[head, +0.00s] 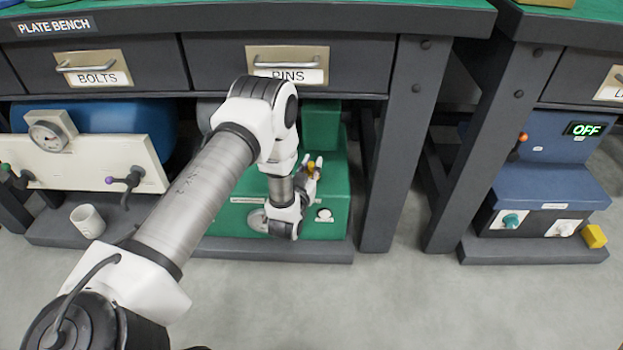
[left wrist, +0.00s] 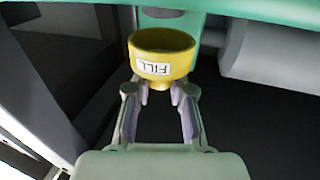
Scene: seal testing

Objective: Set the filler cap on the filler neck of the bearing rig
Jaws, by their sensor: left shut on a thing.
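My left gripper (head: 312,170) reaches in beneath the bench, at the front of the green bearing rig (head: 335,190). In the left wrist view, the left gripper (left wrist: 161,94) has its fingertips closed in on the narrow lower part of a yellow cup-shaped cap (left wrist: 148,69). The cap has a white label that reads FILL, upside down in this view. In the head view only a small yellow bit of the cap (head: 311,168) shows between the fingers. I cannot make out the filler neck; my arm covers part of the rig. My right gripper is not in view.
The bench drawers (head: 290,64) hang low above the rig, and a dark bench leg (head: 393,140) stands right of it. The grey floor in front is clear.

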